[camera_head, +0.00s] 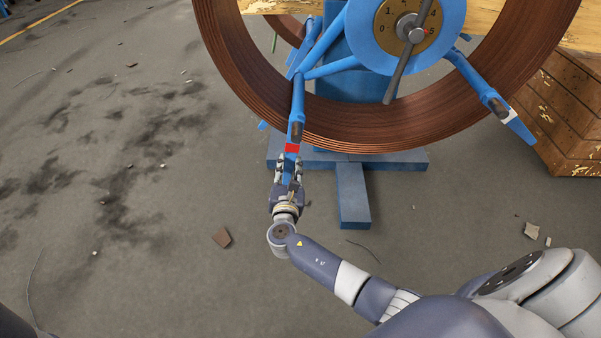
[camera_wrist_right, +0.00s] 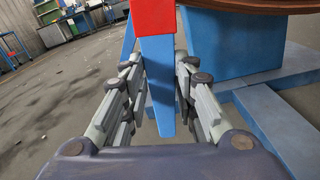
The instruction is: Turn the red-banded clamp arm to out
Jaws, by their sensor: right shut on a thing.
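The red-banded clamp arm (camera_head: 292,149) is a blue arm with a red band near its end, at the lower left rim of the brown pipe coil (camera_head: 420,130). In the right wrist view its red band (camera_wrist_right: 153,17) is at the top and its blue tip (camera_wrist_right: 158,85) runs down between the fingers. My right gripper (camera_head: 289,165) is shut on the blue tip, just below the red band. A white-banded clamp arm (camera_head: 508,114) is at the coil's lower right. My left gripper is not in view.
A blue stand with a floor foot (camera_head: 353,196) is behind and right of my right gripper. A numbered dial (camera_head: 408,25) with a grey lever sits at the coil's centre. A wooden crate (camera_head: 565,125) stands at right. Debris (camera_head: 222,237) lies on open floor at left.

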